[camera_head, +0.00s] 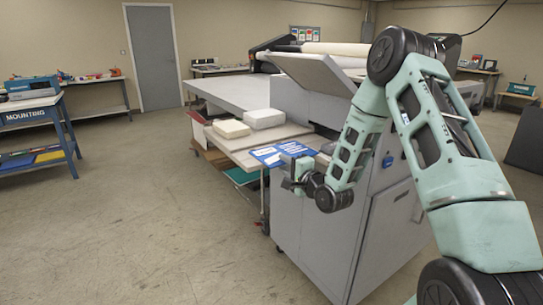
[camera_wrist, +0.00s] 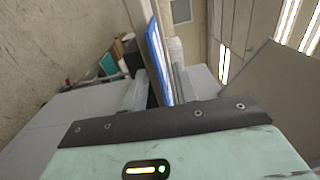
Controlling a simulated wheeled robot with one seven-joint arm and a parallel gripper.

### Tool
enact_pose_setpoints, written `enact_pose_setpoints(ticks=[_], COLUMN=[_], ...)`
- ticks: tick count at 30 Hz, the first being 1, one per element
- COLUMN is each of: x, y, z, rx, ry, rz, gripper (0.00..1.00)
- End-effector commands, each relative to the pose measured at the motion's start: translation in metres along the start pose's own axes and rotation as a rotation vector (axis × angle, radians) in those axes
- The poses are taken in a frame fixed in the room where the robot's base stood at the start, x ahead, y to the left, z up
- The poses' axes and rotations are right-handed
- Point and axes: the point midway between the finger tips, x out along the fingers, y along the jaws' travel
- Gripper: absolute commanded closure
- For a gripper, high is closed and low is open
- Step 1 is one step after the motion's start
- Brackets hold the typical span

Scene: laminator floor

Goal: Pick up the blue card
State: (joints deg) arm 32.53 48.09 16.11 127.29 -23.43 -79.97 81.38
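The blue card (camera_head: 283,152), with white print, lies flat at the near end of the low side table (camera_head: 238,143). In the wrist view the blue card (camera_wrist: 159,58) shows nearly edge-on, straight ahead of my gripper (camera_wrist: 158,92). Its near edge appears to reach between the fingers, with a dark gap beside it, so the fingers look open around it. Whether they touch the card cannot be told. In the head view my gripper (camera_head: 290,168) is at the card's near edge, partly hidden by my wrist.
White blocks (camera_head: 250,122) sit farther back on the side table. The large grey laminator (camera_head: 330,215) stands right beside my gripper and arm. A blue mounting bench (camera_head: 32,112) is at the left. The floor between is clear.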

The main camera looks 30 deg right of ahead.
Motion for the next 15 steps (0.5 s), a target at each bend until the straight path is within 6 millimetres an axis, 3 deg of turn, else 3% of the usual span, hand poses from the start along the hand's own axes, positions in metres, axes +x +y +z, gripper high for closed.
enact_pose_setpoints(ticks=[4, 7, 8, 15], x=[-0.0002, -0.0003, -0.0003, -0.0004], y=[0.0004, 0.0003, 0.0003, 0.0002], z=[-0.0001, -0.0001, -0.0001, -0.0002], rx=[0.0, 0.0, 0.0, -0.001], ry=[0.0, 0.0, 0.0, 0.0], rz=[0.0, 0.0, 0.0, 0.0], gripper=[0.71, 0.96, 1.0, 1.0])
